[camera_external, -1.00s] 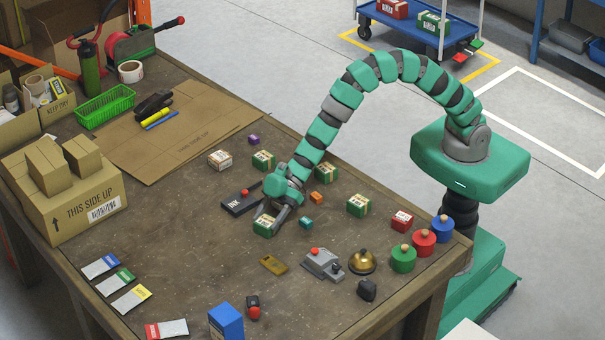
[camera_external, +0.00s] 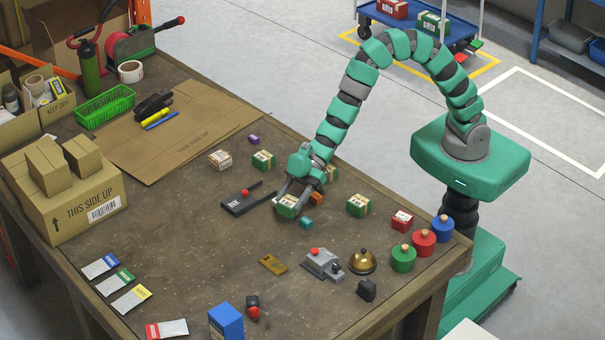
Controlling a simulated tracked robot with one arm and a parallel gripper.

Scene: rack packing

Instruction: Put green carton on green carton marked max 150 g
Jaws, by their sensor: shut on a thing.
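My gripper (camera_external: 290,195) is shut on a green carton (camera_external: 287,207) with a pale label, over the middle of the workbench. It looks held just above the surface, though the gap is hard to judge. Other green cartons stand on the bench: one at the back (camera_external: 263,161), one to the right (camera_external: 359,206), and one partly hidden behind my gripper (camera_external: 333,174). A larger green carton (camera_external: 431,24) stands on the blue cart (camera_external: 402,25) beside a red carton (camera_external: 391,8). The print on the labels is too small to read, so I cannot tell which carton is marked max 150 g.
Near the held carton are an orange cube (camera_external: 316,198), a teal cube (camera_external: 306,224) and a black device with a red knob (camera_external: 241,203). A grey switch box (camera_external: 321,264), brass bell (camera_external: 362,261) and coloured weights (camera_external: 424,243) stand right.

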